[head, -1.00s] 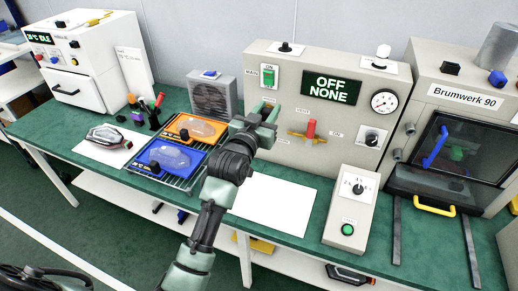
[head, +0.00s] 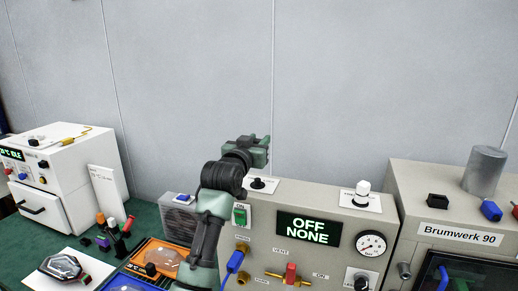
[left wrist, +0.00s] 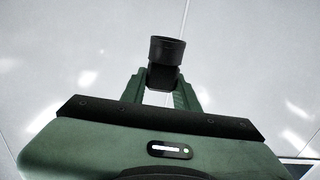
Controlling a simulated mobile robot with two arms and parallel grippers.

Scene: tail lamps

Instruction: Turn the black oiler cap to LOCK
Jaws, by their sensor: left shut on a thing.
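A small black cap (head: 258,183) sits on a white plate on the top left of the grey machine panel (head: 330,208). Its label and pointing are too small to read. My left gripper (head: 262,150) is just above and behind this cap in the head view, with the pale wall behind it. In the left wrist view the fingers (left wrist: 162,90) are shut on a black piece (left wrist: 167,50) with a round, cup-like end and a blocky base. I cannot tell whether this piece is the oiler cap. My right gripper is not in view.
A white-topped cap (head: 362,187) stands on another plate to the right. The Brumwerk 90 machine (head: 460,230) is further right. The wall rises clear behind.

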